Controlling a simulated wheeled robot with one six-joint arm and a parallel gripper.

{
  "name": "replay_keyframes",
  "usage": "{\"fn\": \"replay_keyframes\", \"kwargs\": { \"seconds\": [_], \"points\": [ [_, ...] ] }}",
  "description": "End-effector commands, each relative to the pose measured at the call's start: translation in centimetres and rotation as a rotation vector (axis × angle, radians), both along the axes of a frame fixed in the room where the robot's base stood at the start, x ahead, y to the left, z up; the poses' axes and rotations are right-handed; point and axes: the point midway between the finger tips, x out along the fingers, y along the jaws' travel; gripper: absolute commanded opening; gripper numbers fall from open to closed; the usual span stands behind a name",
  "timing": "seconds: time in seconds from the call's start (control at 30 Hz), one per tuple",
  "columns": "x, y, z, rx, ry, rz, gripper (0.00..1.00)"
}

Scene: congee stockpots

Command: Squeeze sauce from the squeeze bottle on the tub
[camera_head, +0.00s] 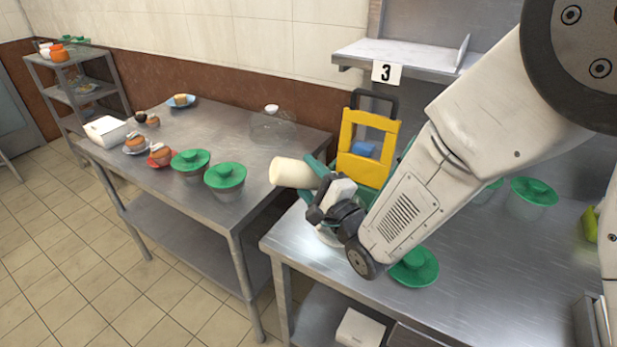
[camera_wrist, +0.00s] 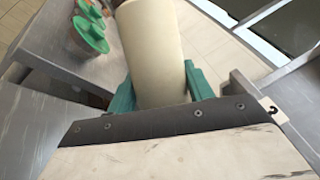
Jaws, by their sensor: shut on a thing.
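My gripper (camera_head: 317,180) is shut on the cream squeeze bottle (camera_head: 291,172) and holds it above the left edge of the right steel table. The bottle lies nearly level, its blunt end to the left; I cannot see its nozzle. In the wrist view the bottle (camera_wrist: 152,50) sits between my teal fingers (camera_wrist: 160,92). A pale, rounded thing (camera_head: 328,237) shows below my gripper on the table, mostly hidden; I cannot tell if it is the tub. A green-lidded tub (camera_head: 414,267) stands to its right, partly behind my arm.
A yellow caddy (camera_head: 366,148) stands behind my gripper. Another green-lidded tub (camera_head: 533,191) is farther right. The left table (camera_head: 226,137) holds two green-lidded tubs (camera_head: 190,161), bowls, a white box (camera_head: 106,130) and a clear dome (camera_head: 271,126). A gap separates the tables.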

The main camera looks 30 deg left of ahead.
Motion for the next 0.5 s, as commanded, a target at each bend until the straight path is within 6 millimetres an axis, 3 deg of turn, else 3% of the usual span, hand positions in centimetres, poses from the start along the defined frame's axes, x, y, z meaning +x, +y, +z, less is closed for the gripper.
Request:
{"fn": "replay_keyframes", "kwargs": {
  "seconds": [0.3, 0.5],
  "points": [
    [1.9, -2.2, 0.7, 0.393, 0.336, -0.002, 0.41],
    [2.7, -3.2, 1.0, 0.535, 0.457, 0.000, 0.41]
  ]
}}
